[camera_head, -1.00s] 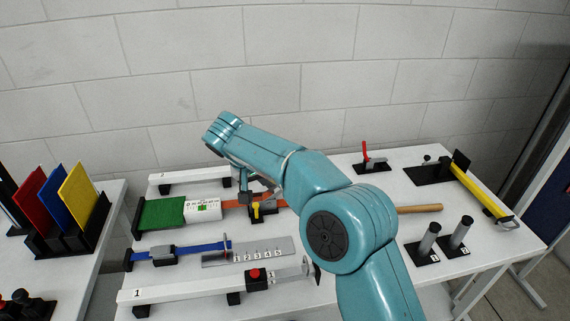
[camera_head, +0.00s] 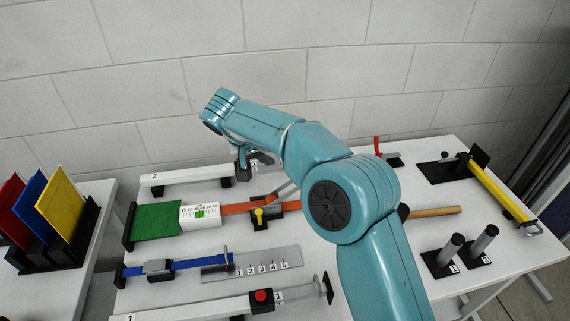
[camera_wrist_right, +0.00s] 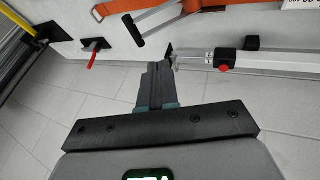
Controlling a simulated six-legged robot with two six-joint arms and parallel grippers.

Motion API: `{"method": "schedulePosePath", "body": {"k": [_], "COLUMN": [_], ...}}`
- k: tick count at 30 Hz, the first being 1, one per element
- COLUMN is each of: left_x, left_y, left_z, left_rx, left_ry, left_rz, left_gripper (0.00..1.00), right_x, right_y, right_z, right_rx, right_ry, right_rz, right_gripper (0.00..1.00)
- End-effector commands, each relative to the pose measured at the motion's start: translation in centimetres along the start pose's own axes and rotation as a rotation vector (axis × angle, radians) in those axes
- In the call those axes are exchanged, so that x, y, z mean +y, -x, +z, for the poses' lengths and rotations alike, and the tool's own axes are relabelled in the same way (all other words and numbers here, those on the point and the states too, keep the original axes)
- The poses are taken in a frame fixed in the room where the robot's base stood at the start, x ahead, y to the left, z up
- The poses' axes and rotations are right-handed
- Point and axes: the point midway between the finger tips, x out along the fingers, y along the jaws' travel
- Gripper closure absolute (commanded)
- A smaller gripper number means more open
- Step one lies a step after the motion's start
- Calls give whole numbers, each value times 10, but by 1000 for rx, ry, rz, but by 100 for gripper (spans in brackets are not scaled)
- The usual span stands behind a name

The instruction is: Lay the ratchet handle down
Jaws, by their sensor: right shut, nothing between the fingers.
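My right gripper (camera_head: 258,160) is shut and empty, beyond the ratchet near the back rail. Its closed fingers (camera_wrist_right: 154,80) are apart from the handle in the wrist view. My left gripper is not in view.
Rail 2 (camera_head: 185,175) runs along the back edge, close to my right gripper. A red lever (camera_head: 378,147) stands at the back right. A blue strap (camera_head: 200,262), a slotted plate (camera_head: 275,258) and rail 1 (camera_head: 200,312) lie in front. A wooden handle (camera_head: 435,211) lies at right.

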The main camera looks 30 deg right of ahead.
Motion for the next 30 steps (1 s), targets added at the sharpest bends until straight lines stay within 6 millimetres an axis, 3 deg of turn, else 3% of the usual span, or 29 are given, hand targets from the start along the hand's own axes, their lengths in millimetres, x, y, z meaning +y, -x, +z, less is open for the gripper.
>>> {"method": "schedulePosePath", "body": {"k": [5,15,21,30], "left_x": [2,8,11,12], "left_y": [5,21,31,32], "left_z": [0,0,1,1], "left_rx": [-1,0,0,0], "left_ry": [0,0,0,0], "left_rz": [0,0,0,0], "left_gripper": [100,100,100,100], "right_x": [3,3,25,30], "right_y": [-25,-97,-114,-122], "right_z": [4,4,6,6], "right_rx": [-4,-4,-1,0], "right_ry": [1,1,-1,0], "right_rz": [3,1,1,-1], "right_gripper": [100,100,100,100]}}
